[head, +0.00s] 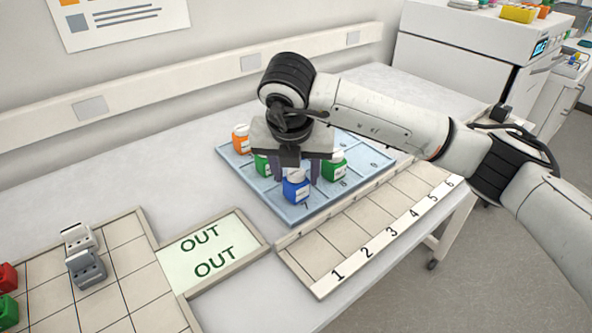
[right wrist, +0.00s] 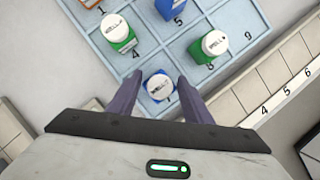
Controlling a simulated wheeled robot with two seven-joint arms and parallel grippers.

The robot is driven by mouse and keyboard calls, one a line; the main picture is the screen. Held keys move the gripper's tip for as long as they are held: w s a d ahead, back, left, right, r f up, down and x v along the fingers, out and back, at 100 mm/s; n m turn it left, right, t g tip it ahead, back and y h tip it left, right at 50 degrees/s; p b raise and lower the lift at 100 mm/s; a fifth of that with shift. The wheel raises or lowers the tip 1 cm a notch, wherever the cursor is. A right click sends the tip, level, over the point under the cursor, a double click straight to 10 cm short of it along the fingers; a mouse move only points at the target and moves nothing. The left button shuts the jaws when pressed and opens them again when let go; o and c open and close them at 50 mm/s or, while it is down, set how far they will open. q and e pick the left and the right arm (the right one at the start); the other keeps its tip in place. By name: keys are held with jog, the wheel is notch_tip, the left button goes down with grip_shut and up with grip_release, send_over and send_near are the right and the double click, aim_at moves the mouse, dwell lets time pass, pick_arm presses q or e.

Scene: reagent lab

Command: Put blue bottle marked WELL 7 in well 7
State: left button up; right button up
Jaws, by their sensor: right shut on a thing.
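The blue bottle (head: 297,188) with a white cap is upright between the fingers of my right gripper (head: 297,177), which is shut on it. In the right wrist view the bottle's cap (right wrist: 160,87) sits between the two dark fingers. The bottle is at well 7, the near corner cell of the pale blue tray (head: 285,214), with the printed 7 beside its base. I cannot tell whether its base touches the tray floor. The cap's lettering is too small to read surely. My left gripper is out of view.
A green bottle (head: 262,165) stands at well 4, another green bottle (head: 336,166) at well 8, and an orange bottle (head: 240,140) at the far left. A blue bottle (right wrist: 170,8) shows at well 5. A numbered rack (head: 330,250) and an OUT tray (head: 212,250) lie nearby.

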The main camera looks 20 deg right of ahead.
jog(key=shift+f, duration=0.1)
jog(key=o, duration=1.1)
jog(key=shift+c, duration=0.2)
jog(key=v, duration=1.2)
jog(key=shift+b, duration=0.3)
